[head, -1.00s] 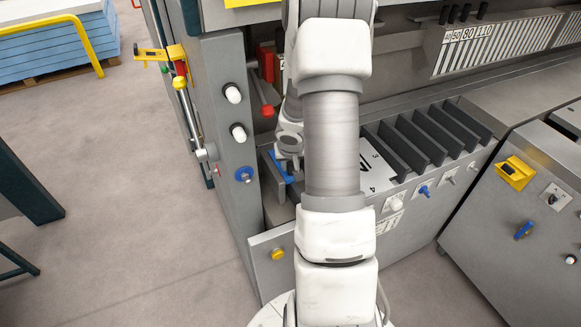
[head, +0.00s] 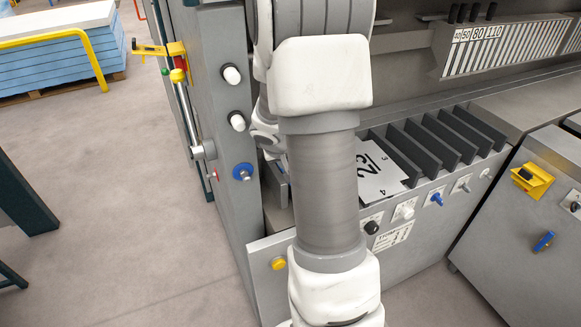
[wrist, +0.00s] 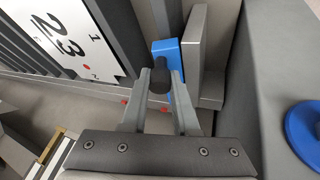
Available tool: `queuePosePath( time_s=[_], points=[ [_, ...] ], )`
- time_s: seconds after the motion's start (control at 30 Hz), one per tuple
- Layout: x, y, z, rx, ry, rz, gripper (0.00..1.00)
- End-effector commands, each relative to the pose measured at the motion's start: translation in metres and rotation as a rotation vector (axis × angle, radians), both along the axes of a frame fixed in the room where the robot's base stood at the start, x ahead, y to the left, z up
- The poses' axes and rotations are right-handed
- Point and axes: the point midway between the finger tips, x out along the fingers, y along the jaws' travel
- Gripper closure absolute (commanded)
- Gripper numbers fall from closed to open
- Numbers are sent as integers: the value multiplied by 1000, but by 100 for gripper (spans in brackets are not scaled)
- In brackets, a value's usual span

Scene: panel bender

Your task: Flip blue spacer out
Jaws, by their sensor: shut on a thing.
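The blue spacer (wrist: 165,47) shows in the wrist view as a blue block with a dark round knob (wrist: 159,80) on its near end. It sits beside a grey upright plate (wrist: 193,50). My gripper (wrist: 160,88) has its two fingers on either side of the knob and is shut on it. In the head view my arm hides the spacer and the gripper.
A white numbered plate (head: 377,172) and dark upright dividers (head: 440,140) stand right of the spacer. The grey machine column (head: 222,110), with white knobs and a blue-ringed knob (head: 243,171), is close on the left. Open floor (head: 120,220) lies left.

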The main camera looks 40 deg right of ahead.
Motion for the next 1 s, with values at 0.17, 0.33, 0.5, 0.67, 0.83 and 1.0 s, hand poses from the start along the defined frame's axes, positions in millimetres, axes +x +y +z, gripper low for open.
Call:
queuePosePath(
  time_s=[0.17, 0.33, 0.5, 0.67, 0.83, 1.0],
  points=[
    [0, 0, 1, -1, -1, 0, 100],
    [0, 0, 1, -1, -1, 0, 43],
    [0, 0, 1, 0, 0, 0, 42],
    [0, 1, 2, 1, 0, 0, 42],
    [-4, 8, 18, -1, -2, 1, 42],
    [-13, 22, 48, -1, -4, 1, 42]
  ],
)
